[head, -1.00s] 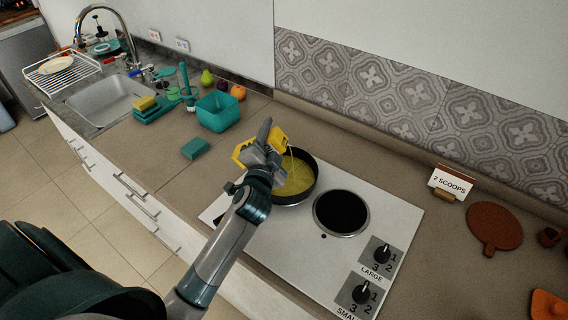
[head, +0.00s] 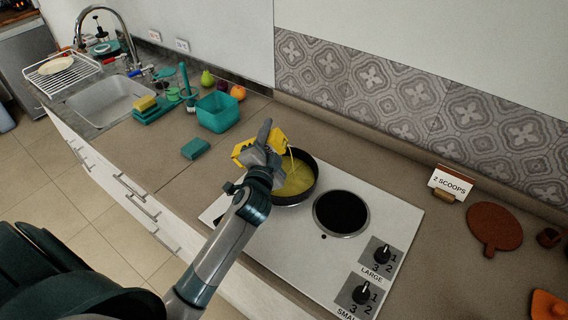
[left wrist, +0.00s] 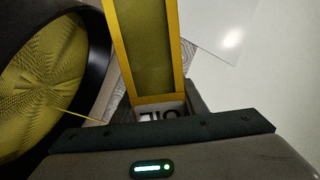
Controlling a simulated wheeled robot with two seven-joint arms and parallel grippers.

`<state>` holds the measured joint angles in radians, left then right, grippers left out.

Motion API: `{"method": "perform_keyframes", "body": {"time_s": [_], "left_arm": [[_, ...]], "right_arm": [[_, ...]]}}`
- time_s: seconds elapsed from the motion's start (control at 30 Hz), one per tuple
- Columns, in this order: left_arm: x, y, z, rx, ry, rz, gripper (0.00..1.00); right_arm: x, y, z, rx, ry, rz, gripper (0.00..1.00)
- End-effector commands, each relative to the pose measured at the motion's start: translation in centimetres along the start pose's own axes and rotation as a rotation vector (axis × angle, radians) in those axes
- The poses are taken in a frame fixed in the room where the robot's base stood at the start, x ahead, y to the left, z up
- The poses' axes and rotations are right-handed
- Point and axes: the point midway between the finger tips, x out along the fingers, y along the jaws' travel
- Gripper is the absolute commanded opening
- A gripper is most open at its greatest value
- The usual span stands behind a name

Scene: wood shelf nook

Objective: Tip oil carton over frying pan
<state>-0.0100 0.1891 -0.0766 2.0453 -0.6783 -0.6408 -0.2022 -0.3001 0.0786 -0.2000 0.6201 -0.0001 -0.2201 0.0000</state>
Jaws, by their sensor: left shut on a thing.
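The yellow oil carton (head: 243,154) is tipped on its side over the left edge of the dark frying pan (head: 311,185). My left gripper (head: 266,150) is shut on the carton and hides part of it. A thin yellow stream falls from the carton into the pan, where yellow oil (head: 297,180) covers the bottom. In the left wrist view the carton (left wrist: 147,50) lies between my fingers with part of its label showing, and the pan (left wrist: 97,50) with oil is to the left. My right gripper is not in view.
The pan stands on the back-left area of the white hob (head: 300,240), beside an empty dark burner (head: 341,212). A teal bin (head: 217,112) and a teal sponge-like block (head: 195,148) sit to the left. A "2 SCOOPS" sign (head: 451,183) stands at right.

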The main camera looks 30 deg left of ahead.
Motion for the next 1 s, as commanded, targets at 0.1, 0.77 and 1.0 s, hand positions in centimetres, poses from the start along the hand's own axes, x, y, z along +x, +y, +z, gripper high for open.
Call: {"method": "perform_keyframes", "body": {"time_s": [0.1, 0.77, 1.0], "left_arm": [[0.01, -0.08, -0.05, 0.005, 0.001, -0.001, 0.08], [0.01, -0.13, -0.03, 0.028, 0.001, -0.001, 0.08], [0.01, -0.15, -0.02, 0.036, 0.001, -0.001, 0.08]], "right_arm": [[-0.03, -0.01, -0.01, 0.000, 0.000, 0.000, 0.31], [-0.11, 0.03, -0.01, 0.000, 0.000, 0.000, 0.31], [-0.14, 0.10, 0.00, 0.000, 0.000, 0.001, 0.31]]}}
